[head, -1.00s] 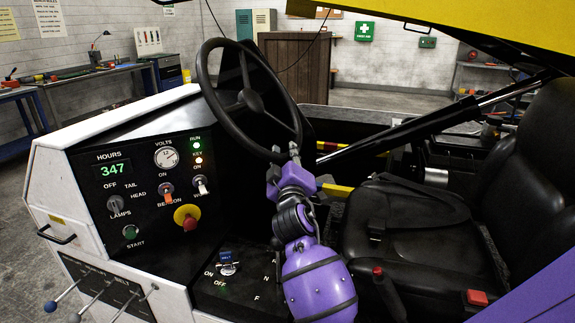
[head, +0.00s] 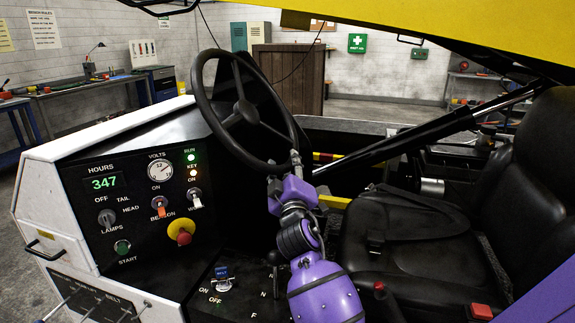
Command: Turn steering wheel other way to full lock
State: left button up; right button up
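The black steering wheel (head: 206,106) stands tilted above the dark console in the head view, with spokes running from its hub (head: 247,111) to the rim. My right gripper (head: 295,158) is at the lower right of the rim, its arm reaching up from below. Its narrow grey fingers look closed on the rim, though they are small and partly hidden against it. My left gripper is not in view.
The control panel with a red stop button (head: 180,232) and switches is left of the wheel. Levers (head: 90,309) stand at the bottom left. The black seat (head: 405,250) is close on the right. A yellow cover (head: 450,25) hangs overhead.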

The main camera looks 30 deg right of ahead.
jog(key=v, duration=1.1)
jog(key=shift+s, duration=0.2)
jog(key=shift+f, duration=0.1)
